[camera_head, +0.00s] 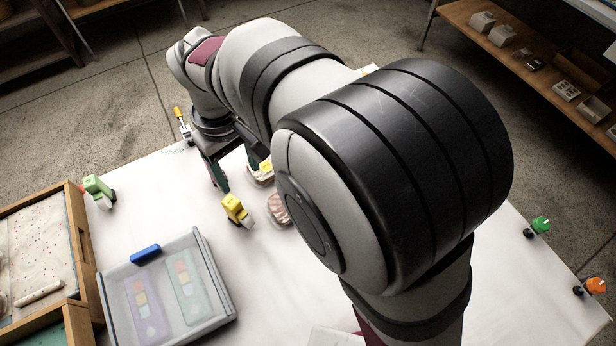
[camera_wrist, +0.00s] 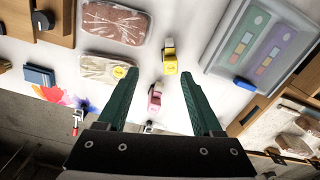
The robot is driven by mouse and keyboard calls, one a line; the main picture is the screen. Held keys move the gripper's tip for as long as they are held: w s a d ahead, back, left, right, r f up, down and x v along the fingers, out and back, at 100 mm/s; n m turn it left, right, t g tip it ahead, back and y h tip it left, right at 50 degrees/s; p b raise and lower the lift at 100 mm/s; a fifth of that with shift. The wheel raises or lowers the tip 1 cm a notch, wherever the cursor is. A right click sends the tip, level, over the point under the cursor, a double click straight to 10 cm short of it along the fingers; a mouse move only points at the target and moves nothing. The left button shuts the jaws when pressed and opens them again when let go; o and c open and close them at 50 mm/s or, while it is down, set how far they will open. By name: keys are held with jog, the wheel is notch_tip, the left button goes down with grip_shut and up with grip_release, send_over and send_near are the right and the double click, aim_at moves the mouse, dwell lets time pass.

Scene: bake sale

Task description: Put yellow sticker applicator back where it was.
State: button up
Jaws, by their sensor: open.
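The yellow sticker applicator (camera_head: 236,210) rests on the white table, just left of a pinkish wrapped package (camera_head: 278,209). In the wrist view the yellow applicator (camera_wrist: 169,58) lies beyond the fingertips, apart from them. My gripper (camera_wrist: 158,76) is open, with two dark green fingers spread. It also shows in the head view (camera_head: 220,176), low over the table and behind the yellow applicator. A pink applicator (camera_wrist: 155,98) shows between the fingers in the wrist view; I cannot tell its height relative to them. One package (camera_wrist: 100,70) bears a round yellow sticker (camera_wrist: 118,72).
A clear-lidded bin (camera_head: 215,275) with a blue handle stands front left, beside a wooden tray (camera_head: 78,235). A green applicator (camera_head: 97,189) stands at the left. My arm hides the table's middle.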

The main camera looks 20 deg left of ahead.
jog(key=s+d+r+m, duration=0.15)
jog(key=d+m, duration=0.25)
jog(key=d, duration=0.5)
jog(key=d+r+m, duration=0.3)
jog(key=d+m, duration=0.1)
jog(key=d, duration=0.4)
jog(key=s+d+f+m+y, duration=0.1)
jog(key=s+d+m, duration=0.8)
jog(key=s+d, duration=0.1)
jog(key=shift+s+f+m+y, duration=0.2)
jog(key=shift+s+m+y, duration=0.1)
jog(key=shift+s+y, duration=0.1)
